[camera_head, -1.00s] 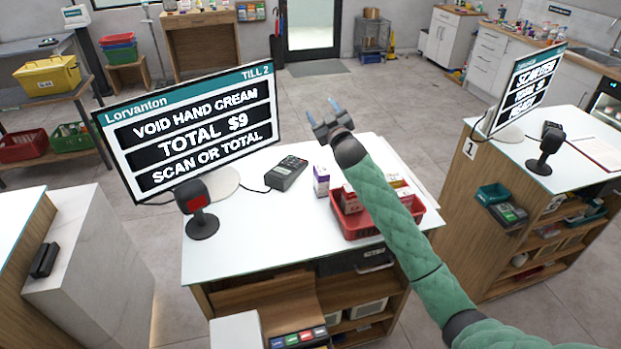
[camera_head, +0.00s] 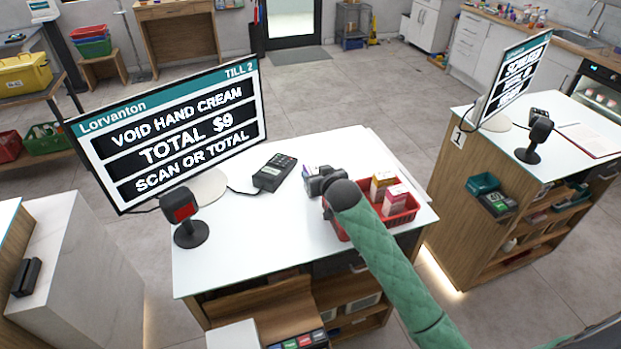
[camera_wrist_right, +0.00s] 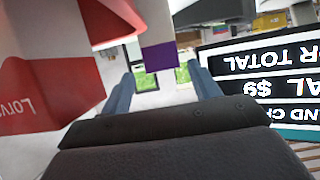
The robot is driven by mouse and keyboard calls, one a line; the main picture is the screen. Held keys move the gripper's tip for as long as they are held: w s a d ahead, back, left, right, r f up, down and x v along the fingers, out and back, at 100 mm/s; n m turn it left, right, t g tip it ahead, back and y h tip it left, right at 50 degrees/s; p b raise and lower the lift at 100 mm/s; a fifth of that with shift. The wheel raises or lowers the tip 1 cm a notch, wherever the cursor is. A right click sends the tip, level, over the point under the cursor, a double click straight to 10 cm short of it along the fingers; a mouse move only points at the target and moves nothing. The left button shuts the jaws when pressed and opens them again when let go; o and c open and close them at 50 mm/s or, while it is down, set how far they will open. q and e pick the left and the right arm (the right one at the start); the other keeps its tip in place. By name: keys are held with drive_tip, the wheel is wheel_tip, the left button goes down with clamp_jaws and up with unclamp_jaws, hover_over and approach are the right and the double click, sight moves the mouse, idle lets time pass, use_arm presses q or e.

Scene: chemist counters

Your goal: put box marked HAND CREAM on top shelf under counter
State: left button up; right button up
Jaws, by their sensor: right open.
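A white and purple box stands on the till 2 counter (camera_head: 240,255), left of the red basket. In the head view my right gripper (camera_head: 319,181) hides most of it. The right wrist view shows the white and purple box (camera_wrist_right: 158,52) ahead, between the open fingers (camera_wrist_right: 163,90); contact cannot be told. No box label can be read, so I cannot tell which box is the HAND CREAM one. Under the counter front is an open wooden shelf space (camera_head: 262,300). My left gripper is not in view.
The red basket (camera_head: 404,217) holds several small boxes and sits close by my right gripper. The till screen (camera_head: 170,135) reads "VOID HAND CREAM". A scanner (camera_head: 188,215) and card terminal (camera_head: 274,172) stand left. A second counter (camera_head: 470,190) stands right.

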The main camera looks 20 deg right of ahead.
sight(311, 168)
drive_tip(key=shift+w+f, duration=0.1)
drive_tip(key=shift+w, duration=0.45)
drive_tip(key=shift+w+a+p, duration=0.1)
drive_tip(key=shift+w+p, duration=0.15)
drive_tip(key=shift+p, duration=0.35)
drive_tip(key=p+x, duration=0.2)
drive_tip(key=x, duration=0.1)
drive_tip(key=shift+w+a+p, duration=0.2)
drive_tip(key=shift+p, duration=0.15)
drive_tip(key=shift+w+f, duration=0.45)
drive_tip(key=shift+w, duration=0.05)
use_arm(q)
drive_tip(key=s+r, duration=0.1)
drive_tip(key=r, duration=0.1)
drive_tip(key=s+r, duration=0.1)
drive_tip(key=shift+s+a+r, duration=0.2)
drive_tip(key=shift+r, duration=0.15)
use_arm(e)
drive_tip(key=shift+c, duration=0.2)
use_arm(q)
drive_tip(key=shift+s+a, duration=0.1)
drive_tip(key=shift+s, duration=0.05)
use_arm(e)
drive_tip(key=c, duration=1.1)
drive_tip(key=shift+r, duration=0.1)
